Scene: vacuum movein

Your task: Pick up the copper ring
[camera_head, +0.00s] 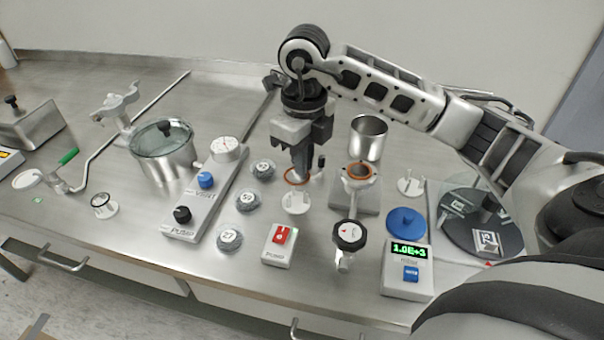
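The copper ring (288,178) is a thin orange-brown hoop right at the tips of my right gripper, just above a small white stand (296,204). My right gripper (301,174) points down at the ring, and its fingers hide part of the hoop. The fingers overlap in this view, so I cannot tell whether they are open or shut on the ring. My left gripper is not in view.
Right of the gripper stand a metal cup (368,138) and a copper-topped flange fitting (359,175) with a black-knobbed valve (349,236). Left are several numbered round pieces and the pump panel (197,195). A red-switch box (280,246) stands in front.

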